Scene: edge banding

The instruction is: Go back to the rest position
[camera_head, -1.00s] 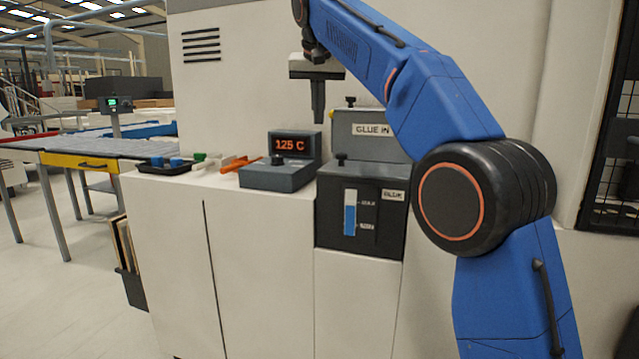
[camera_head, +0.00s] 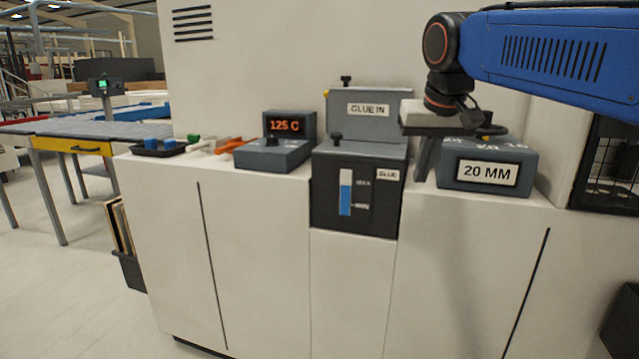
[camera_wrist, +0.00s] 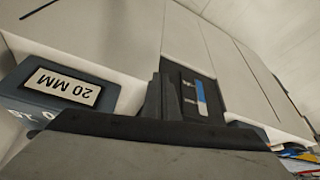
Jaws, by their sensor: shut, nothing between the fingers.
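My gripper (camera_head: 421,165) points down in front of the machine, between the glue tank and the 20 MM box in the head view. Its fingers are together and hold nothing. The fingers also show in the wrist view (camera_wrist: 158,98), dark and close together. My blue arm reaches in from the right edge of the head view. I cannot tell from the picture how far the fingertips are from the box.
The 20 MM box (camera_head: 487,172), the glue tank (camera_head: 362,200), the GLUE IN box (camera_head: 372,108) and the 125 C control box (camera_head: 272,153) stand along the white machine (camera_head: 255,215). A black tray (camera_head: 158,149) lies left. A roller table (camera_head: 90,130) stands farther left.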

